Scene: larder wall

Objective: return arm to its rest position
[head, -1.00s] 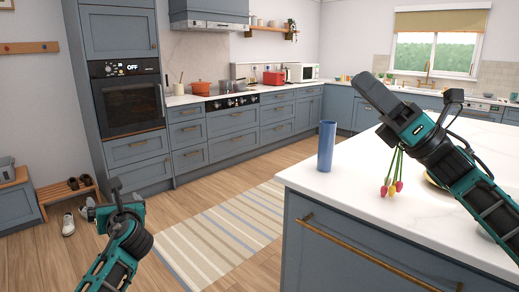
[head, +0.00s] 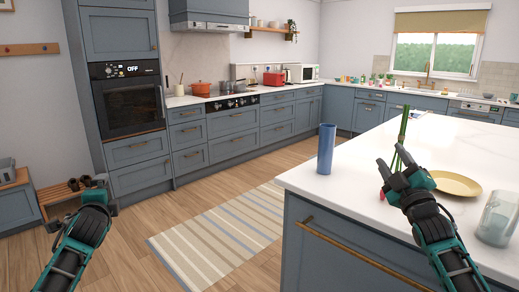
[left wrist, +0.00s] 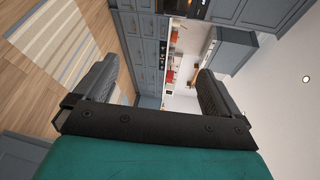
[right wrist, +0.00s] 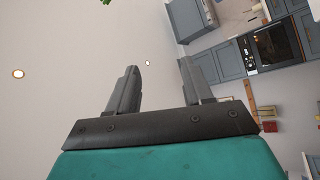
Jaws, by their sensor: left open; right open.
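My right gripper (head: 393,165) is open over the near part of the white island top. In the right wrist view its two fingers (right wrist: 159,68) stand apart with nothing between them. My left gripper (head: 92,183) is at the lower left, above the wood floor. In the left wrist view its fingers (left wrist: 158,80) are wide apart and empty.
A blue vase (head: 326,150) stands upright at the island's left corner. A yellow plate (head: 456,184) and a clear glass jar (head: 497,218) are right of my right gripper. A striped rug (head: 215,235) lies on the open floor between my arms.

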